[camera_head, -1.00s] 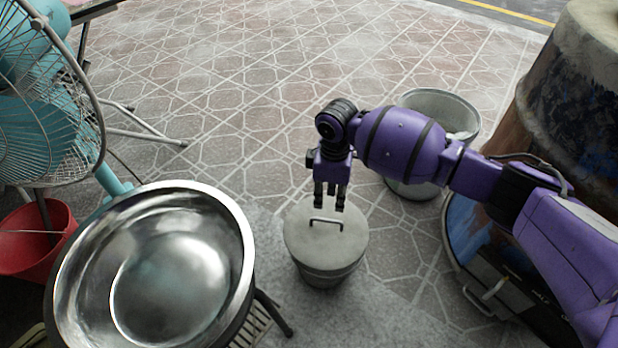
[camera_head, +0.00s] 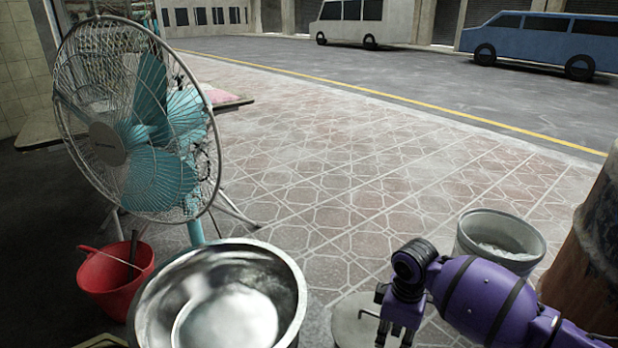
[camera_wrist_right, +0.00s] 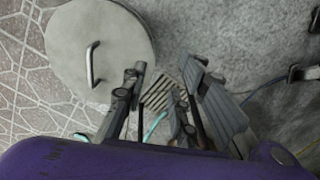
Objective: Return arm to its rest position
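My right arm comes in from the right in the head view, with its purple wrist low in the picture. My right gripper (camera_head: 394,334) points down in front of the round grey lid (camera_head: 350,327) of a bucket and hides part of it. In the right wrist view, the gripper (camera_wrist_right: 160,82) has its fingers apart with nothing between them. The lid (camera_wrist_right: 85,30) with its bar handle (camera_wrist_right: 91,64) lies to the left of the fingers there, apart from them. My left gripper is not in view.
A large metal bowl (camera_head: 275,262) stands left of the lid. A fan (camera_head: 140,130) and a red bucket (camera_head: 108,282) are farther left. A grey bucket (camera_head: 463,240) and the barrel oven (camera_head: 590,265) are at right. Tiled floor beyond is clear.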

